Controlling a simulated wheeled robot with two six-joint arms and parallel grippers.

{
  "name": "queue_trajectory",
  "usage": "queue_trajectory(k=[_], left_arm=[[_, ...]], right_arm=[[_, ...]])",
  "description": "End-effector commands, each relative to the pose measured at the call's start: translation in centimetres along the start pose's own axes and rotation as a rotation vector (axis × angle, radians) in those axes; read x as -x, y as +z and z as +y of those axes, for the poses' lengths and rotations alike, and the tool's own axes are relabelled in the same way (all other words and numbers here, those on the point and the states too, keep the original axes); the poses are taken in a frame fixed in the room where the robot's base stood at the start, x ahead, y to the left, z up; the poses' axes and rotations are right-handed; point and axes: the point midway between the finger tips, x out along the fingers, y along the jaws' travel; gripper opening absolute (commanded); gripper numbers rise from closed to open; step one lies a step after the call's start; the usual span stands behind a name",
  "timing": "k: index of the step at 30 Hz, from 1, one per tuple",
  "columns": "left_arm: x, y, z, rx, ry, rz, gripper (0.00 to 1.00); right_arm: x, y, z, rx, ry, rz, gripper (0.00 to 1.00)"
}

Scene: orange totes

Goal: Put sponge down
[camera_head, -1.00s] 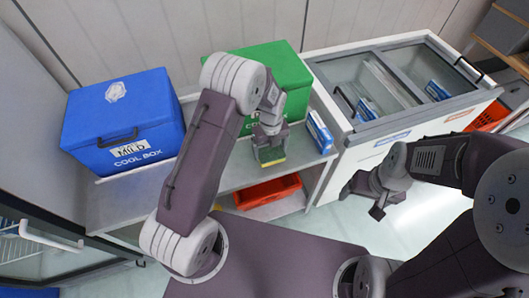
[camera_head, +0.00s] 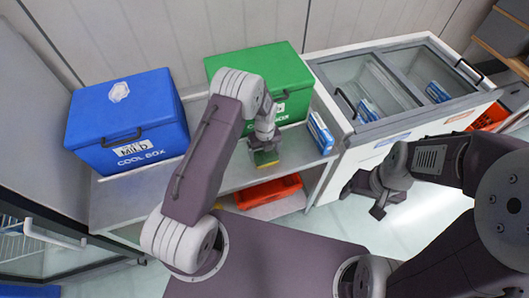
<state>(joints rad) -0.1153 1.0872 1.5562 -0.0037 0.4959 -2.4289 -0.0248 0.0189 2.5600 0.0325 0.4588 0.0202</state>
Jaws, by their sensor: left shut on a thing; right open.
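The sponge (camera_head: 266,158), yellow with a green layer, is at the tip of my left gripper (camera_head: 265,150). My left gripper points down and is shut on it, over the grey shelf in front of the green cool box. I cannot tell whether the sponge touches the shelf. My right gripper (camera_head: 378,211) is open and empty, above the floor at the right.
A blue cool box (camera_head: 125,125) and a green cool box (camera_head: 255,62) stand on the grey shelf (camera_head: 225,180). A blue-and-white carton (camera_head: 320,132) is right of the sponge. An orange tote (camera_head: 268,192) sits below. A glass-topped freezer (camera_head: 385,110) stands at the right.

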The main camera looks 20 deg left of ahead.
Motion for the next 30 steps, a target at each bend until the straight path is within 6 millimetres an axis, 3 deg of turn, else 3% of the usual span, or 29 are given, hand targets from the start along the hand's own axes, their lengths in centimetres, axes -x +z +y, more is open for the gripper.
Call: queue_trajectory(k=[1,3,9,14,24,30], left_arm=[[-0.2,0.0,0.0,0.000,0.000,0.000,0.88],[-0.1,0.0,0.0,0.000,0.000,0.000,1.00],[-0.1,0.0,0.0,0.000,0.000,0.000,1.00],[1.1,0.1,-0.1,0.000,-0.001,-0.001,1.00],[8.3,0.1,-0.1,0.000,-0.003,-0.004,1.00],[11.5,0.0,0.0,0.000,-0.001,-0.002,1.00]], right_arm=[[-0.2,0.0,0.0,0.000,0.000,0.000,0.79],[-0.1,0.0,0.0,0.000,0.000,0.000,0.79],[0.0,0.0,0.0,0.000,0.000,0.000,0.79],[0.0,0.0,0.0,0.000,0.000,0.000,0.79],[-1.0,0.1,0.0,0.000,0.000,0.000,0.79],[-1.2,0.1,0.0,0.000,0.000,0.000,0.79]])
